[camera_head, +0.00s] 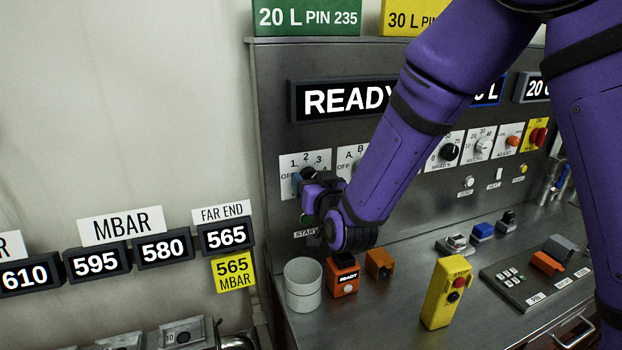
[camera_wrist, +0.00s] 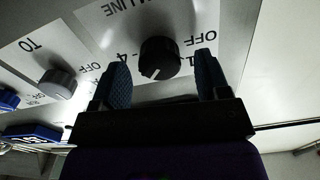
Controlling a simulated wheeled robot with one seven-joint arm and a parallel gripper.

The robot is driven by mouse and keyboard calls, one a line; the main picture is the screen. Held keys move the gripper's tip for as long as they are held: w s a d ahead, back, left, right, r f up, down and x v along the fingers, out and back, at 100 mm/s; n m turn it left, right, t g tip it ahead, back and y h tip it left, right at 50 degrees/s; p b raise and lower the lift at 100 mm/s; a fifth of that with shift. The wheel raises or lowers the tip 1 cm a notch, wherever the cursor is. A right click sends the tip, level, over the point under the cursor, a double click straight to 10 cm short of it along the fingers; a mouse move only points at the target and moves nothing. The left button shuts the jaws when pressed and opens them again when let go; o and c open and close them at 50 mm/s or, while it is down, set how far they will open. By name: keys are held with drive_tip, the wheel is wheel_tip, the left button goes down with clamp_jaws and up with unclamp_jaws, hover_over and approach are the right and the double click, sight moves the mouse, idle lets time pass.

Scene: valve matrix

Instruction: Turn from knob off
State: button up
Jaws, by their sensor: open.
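The from knob (camera_wrist: 159,60) is black and round with a white pointer mark, on a white plate (camera_wrist: 100,22) marked with "LINE", numbers and OFF. The wrist view shows it upside down. The pointer slants to the lower left there, away from OFF; its exact number is unclear. My gripper (camera_wrist: 163,76) is open, with one blue finger on each side of the knob and a visible gap to each. In the head view the plate (camera_head: 293,161) reads 1, 2, 3 and OFF. My gripper (camera_head: 304,183) is at it and hides most of the knob.
The grey TO knob (camera_wrist: 58,83) is beside it in the wrist view. In the head view a green start button (camera_head: 307,219) is just below my gripper.

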drive_tip(key=shift+x, duration=0.75)
drive_tip(key=shift+c, duration=0.4)
drive_tip(key=c, duration=0.8)
drive_tip(key=shift+c, duration=0.2)
